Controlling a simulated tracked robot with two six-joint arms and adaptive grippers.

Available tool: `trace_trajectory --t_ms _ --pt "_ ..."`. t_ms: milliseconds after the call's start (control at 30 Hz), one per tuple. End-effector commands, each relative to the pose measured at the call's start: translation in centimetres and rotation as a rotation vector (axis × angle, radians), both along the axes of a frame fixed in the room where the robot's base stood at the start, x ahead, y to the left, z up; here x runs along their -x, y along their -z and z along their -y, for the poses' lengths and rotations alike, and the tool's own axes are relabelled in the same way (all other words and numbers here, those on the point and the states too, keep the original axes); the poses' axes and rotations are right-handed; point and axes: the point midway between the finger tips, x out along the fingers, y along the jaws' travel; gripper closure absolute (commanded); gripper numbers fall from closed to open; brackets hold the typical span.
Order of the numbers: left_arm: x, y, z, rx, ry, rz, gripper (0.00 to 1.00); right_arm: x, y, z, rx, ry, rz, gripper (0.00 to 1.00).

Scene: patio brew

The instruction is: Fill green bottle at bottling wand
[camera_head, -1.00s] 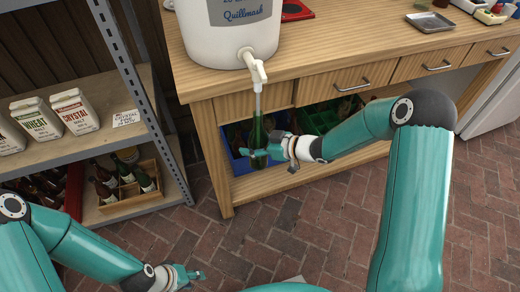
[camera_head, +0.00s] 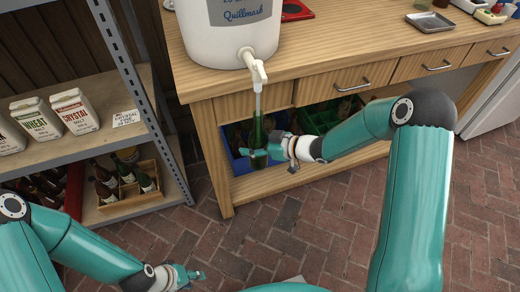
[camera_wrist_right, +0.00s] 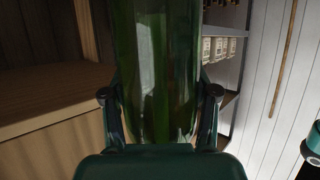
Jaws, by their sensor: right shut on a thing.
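A green bottle (camera_head: 258,132) stands upright below the spigot of the white bucket (camera_head: 228,30). The thin bottling wand (camera_head: 258,100) hangs from the white spigot (camera_head: 257,72) and its lower end meets the bottle's neck; how far it goes inside is hard to see. My right gripper (camera_head: 264,153) is shut on the bottle's lower part. In the right wrist view the bottle (camera_wrist_right: 155,65) fills the middle, between the fingers (camera_wrist_right: 160,108). The liquid level in it cannot be made out. My left gripper (camera_head: 192,274) is low at the left, away from everything; its fingers are too small to read.
The wooden bench (camera_head: 300,75) carries the bucket. Crates with bottles, blue (camera_head: 240,160) and green (camera_head: 340,128), sit on its lower shelf behind the held bottle. A metal shelf (camera_head: 150,110) with malt packs and a wooden bottle crate (camera_head: 128,185) stands left. The brick floor is clear.

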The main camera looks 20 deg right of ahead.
Motion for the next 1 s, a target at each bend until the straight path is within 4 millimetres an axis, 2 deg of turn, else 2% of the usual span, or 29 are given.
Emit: trace_trajectory --t_ms 433,1000 --pt "0.0 0.0 0.0 0.000 0.000 0.000 0.60 -0.1 -0.2 0.0 -0.002 0.000 0.006 0.86" --pt "0.0 0.8 0.0 0.000 0.000 0.000 0.60 -0.1 1.0 0.0 -0.001 0.000 0.004 0.86"
